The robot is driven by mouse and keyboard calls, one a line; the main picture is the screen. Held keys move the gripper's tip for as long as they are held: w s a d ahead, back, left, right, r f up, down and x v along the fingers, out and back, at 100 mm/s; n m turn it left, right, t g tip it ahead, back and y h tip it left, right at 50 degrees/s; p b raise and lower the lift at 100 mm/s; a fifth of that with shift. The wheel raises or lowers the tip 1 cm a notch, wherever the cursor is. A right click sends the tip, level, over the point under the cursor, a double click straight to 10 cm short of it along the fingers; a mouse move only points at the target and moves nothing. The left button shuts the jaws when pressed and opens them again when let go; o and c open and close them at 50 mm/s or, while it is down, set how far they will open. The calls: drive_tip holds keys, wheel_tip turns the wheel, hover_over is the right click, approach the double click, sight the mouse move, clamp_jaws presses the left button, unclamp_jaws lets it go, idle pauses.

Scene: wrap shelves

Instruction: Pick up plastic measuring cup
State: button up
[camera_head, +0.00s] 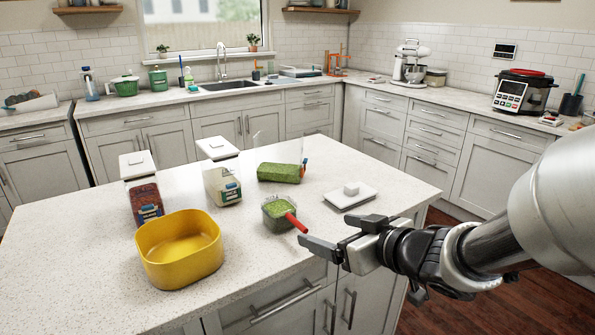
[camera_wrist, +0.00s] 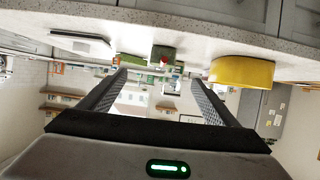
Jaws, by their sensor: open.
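The plastic measuring cup (camera_head: 279,211) is clear, holds green contents and has a red handle pointing toward my gripper. It stands upright on the island counter (camera_head: 90,240), near the front edge. My gripper (camera_head: 335,232) is open and empty, to the right of the cup and apart from it. In the wrist view, which is upside down, the cup (camera_wrist: 162,56) shows beyond and between the two open fingers (camera_wrist: 160,78).
A yellow bowl (camera_head: 180,262) stands left of the cup. Behind it are a red-filled container (camera_head: 144,197), a pale-filled container (camera_head: 222,182) and a green-filled container (camera_head: 279,171). A white lid (camera_head: 345,198) lies to the right. The counter's front edge is close to my gripper.

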drive_tip(key=p, duration=0.2)
drive_tip(key=b, duration=0.2)
approach(287, 216)
drive_tip(key=w+f, duration=0.1)
drive_tip(key=w+a+f, duration=0.1)
drive_tip(key=w, duration=0.1)
drive_tip(key=w+f, duration=0.1)
drive_tip(key=shift+w+a+f, duration=0.15)
drive_tip(key=shift+a+f, duration=0.05)
drive_tip(key=shift+a, duration=0.15)
drive_tip(key=shift+a+r+b+x, duration=0.1)
drive_tip(key=shift+b+x, duration=0.1)
drive_tip(key=shift+x, duration=0.8)
drive_tip(key=shift+a+r+b+x, duration=0.1)
drive_tip(key=shift+r+b+x, duration=0.05)
drive_tip(key=shift+x, duration=0.85)
drive_tip(key=shift+r+b+x, duration=0.1)
drive_tip(key=shift+b+x, duration=0.1)
drive_tip(key=shift+x, duration=0.8)
